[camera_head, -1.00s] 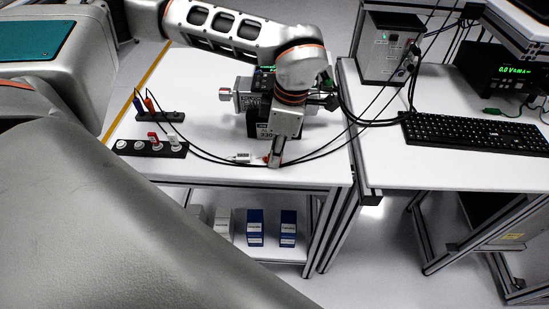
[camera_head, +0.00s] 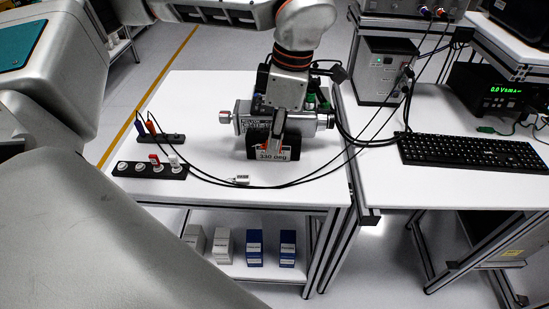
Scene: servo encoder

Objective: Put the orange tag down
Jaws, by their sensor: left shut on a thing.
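My left gripper (camera_head: 273,139) comes down from the top over the bench. It is shut on the orange tag (camera_head: 271,148), of which only small orange bits show at the fingertips. The tag is in front of the black block (camera_head: 254,148) labelled "330 deg", below the silver cylindrical servo unit (camera_head: 244,116). I cannot tell whether the tag touches the block or the unit. My right gripper is not in view.
A small white connector (camera_head: 241,181) lies on a black cable near the bench's front. A black strip (camera_head: 150,170) with several knobs and a plug holder (camera_head: 163,138) stand at left. A keyboard (camera_head: 470,149) lies on the right table. The left bench (camera_head: 200,95) has free room.

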